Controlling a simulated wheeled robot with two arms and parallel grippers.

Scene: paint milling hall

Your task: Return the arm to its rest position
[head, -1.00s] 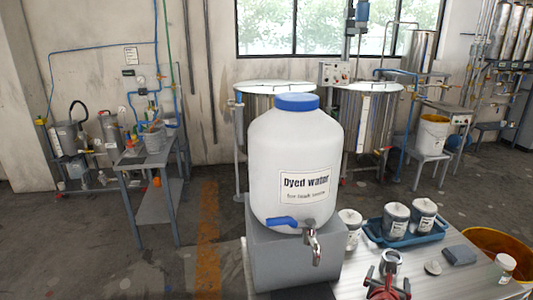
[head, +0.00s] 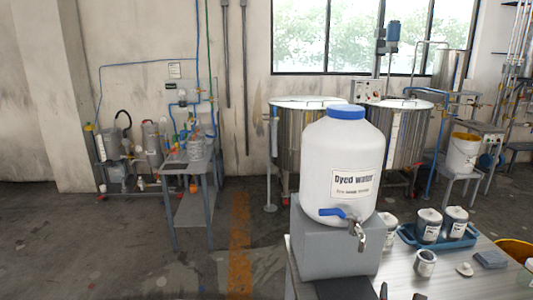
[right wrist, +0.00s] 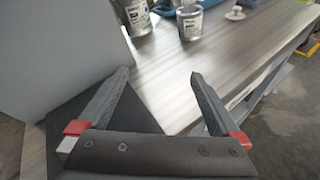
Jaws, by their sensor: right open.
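My right gripper (right wrist: 158,92) is open and empty in the right wrist view, its two dark fingers with red bases spread apart in front of the table edge. In the head view only small dark tips of it seem to show at the bottom edge. My left gripper is not in view. The white dyed water jug (head: 341,160) with a blue cap, blue lever and metal tap stands on a grey block (head: 335,247). A grey metal cup (head: 425,263) stands on the table (head: 450,275), apart from the gripper; it also shows in the right wrist view (right wrist: 189,23).
A blue tray (head: 407,238) holds labelled cans (head: 429,226). A grey cloth (head: 491,259) and a small lid (head: 464,269) lie near it. An orange tub (head: 514,252) is at the right. Steel vats (head: 300,145) stand behind. The floor at left is open.

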